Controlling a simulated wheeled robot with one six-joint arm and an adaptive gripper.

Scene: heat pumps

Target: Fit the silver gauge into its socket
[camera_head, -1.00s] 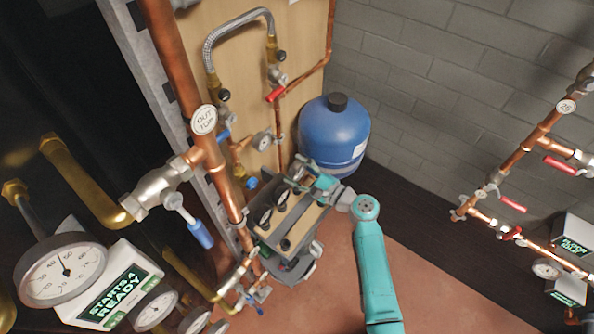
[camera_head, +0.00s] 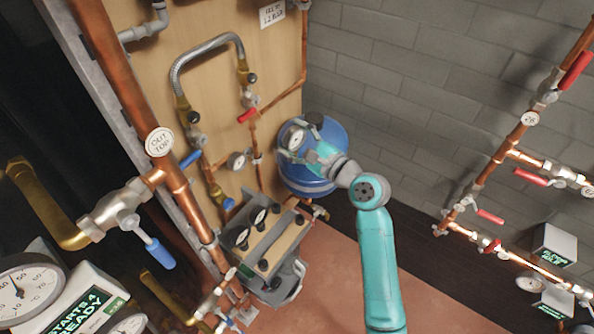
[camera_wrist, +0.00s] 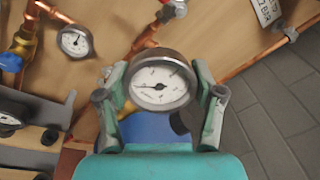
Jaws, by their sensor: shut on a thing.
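A round gauge with a white dial and a silver-grey rim (camera_head: 294,138) is held in front of the blue tank. In the wrist view the same gauge (camera_wrist: 160,80) sits between both fingers, its dial facing the camera. My gripper (camera_head: 309,146) is shut on it, clear of the holder below; in the wrist view the fingers of my gripper (camera_wrist: 162,98) press its sides. The gauge's back and stem are hidden. I cannot tell which opening on the copper pipework (camera_head: 257,145) is its socket.
A holder (camera_head: 285,245) with several dark-rimmed parts stands below and left. Another small gauge (camera_head: 237,160) is mounted on the pipes of the wooden panel (camera_head: 218,110). The blue tank (camera_head: 325,180) stands behind my gripper. Open floor (camera_head: 440,290) lies to the right.

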